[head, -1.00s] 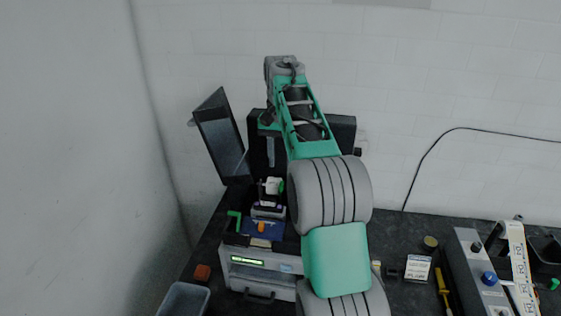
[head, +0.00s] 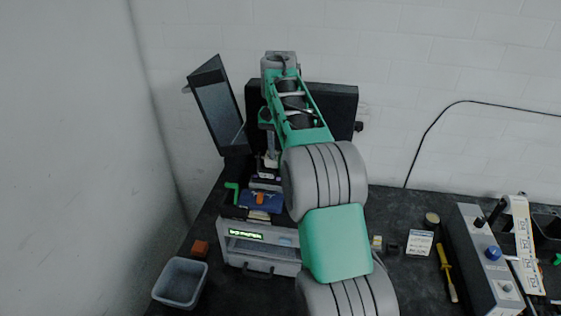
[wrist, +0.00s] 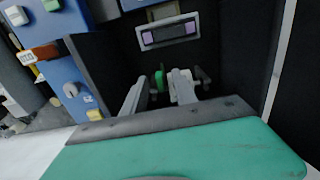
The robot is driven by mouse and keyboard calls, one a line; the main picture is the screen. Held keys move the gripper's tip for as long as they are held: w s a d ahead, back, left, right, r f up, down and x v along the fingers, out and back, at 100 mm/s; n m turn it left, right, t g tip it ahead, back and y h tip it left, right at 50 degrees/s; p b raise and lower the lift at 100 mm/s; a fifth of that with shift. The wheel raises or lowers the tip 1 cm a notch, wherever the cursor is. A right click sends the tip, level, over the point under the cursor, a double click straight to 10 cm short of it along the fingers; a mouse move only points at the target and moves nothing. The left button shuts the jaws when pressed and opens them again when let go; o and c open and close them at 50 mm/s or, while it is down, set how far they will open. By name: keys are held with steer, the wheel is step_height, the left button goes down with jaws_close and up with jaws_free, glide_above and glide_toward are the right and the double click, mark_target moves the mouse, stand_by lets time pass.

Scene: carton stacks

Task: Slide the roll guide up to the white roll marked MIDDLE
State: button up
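In the wrist view my gripper (wrist: 160,84) points into a dark bay, its two grey fingers apart. A green upright piece (wrist: 158,79), which looks like the roll guide, stands between the fingers with a gap visible on its left. Pale parts beside the right finger may belong to the roll, but no MIDDLE marking is readable. In the head view the printer (head: 262,228) stands on the bench with its dark lid (head: 216,105) raised. My arm covers much of its opening, and my gripper cannot be made out there.
A blue panel (wrist: 75,75) with knobs and buttons is left in the wrist view; a purple-buttoned panel (wrist: 168,31) is ahead. In the head view a grey bin (head: 181,282), an orange block (head: 200,247), a yellow screwdriver (head: 447,272) and a grey device (head: 480,255) are on the bench.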

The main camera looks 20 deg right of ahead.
steer(key=shift+f, duration=0.15)
steer(key=shift+c, duration=0.3)
jaws_close()
stand_by(1.1)
